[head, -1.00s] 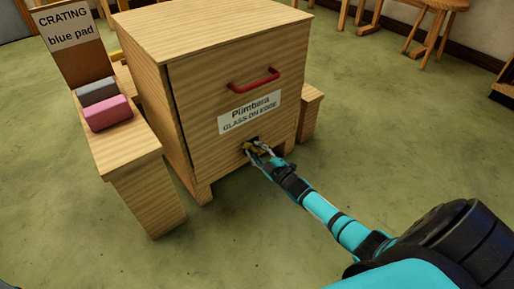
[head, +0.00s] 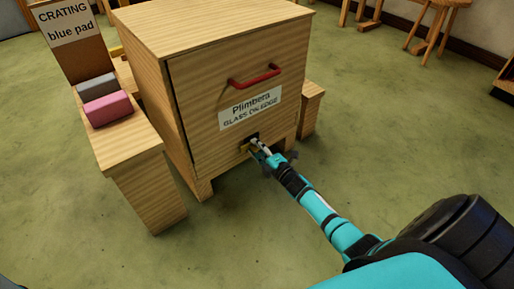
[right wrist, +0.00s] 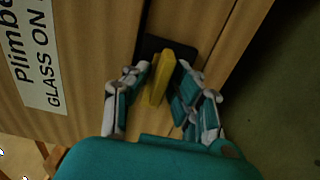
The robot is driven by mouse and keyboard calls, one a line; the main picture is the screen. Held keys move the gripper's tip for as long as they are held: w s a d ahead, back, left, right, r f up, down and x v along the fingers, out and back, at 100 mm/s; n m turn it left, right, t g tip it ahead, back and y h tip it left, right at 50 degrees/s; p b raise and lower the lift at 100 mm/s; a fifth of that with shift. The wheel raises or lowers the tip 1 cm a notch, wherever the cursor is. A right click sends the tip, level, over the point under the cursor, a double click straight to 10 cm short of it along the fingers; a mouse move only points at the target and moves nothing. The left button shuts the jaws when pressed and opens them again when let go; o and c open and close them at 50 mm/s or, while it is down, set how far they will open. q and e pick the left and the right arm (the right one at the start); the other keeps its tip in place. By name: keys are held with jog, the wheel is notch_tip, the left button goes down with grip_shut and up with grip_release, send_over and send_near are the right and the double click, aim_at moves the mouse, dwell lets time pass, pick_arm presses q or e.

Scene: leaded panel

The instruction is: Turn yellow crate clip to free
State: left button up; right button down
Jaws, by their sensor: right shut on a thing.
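The wooden crate (head: 205,88) stands on the floor with its labelled front facing me. Its yellow clip (head: 245,148) is low on the front, below the label, and is partly hidden by my right gripper (head: 257,144). In the right wrist view the yellow clip (right wrist: 160,80) stands out from a dark plate (right wrist: 186,50), between the fingers of my right gripper (right wrist: 163,70). The right gripper is shut on the clip. The clip's exact angle is hard to judge. My left gripper is not in view.
A red handle (head: 254,78) crosses the crate front above the white label (head: 250,108). A wooden bench (head: 135,150) at left holds a pink pad (head: 108,109) and a grey pad (head: 96,86) beside a "CRATING blue pad" sign (head: 66,22). Green floor in front is clear.

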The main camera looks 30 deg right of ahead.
dwell(0.3)
jog(key=shift+f, duration=0.1)
jog(key=c, duration=1.4)
grip_release()
jog(key=shift+o, duration=0.2)
jog(key=shift+s, duration=0.1)
jog(key=shift+s, duration=0.3)
jog(key=s, duration=1.1)
jog(key=shift+d, duration=0.4)
jog(key=shift+s, duration=0.1)
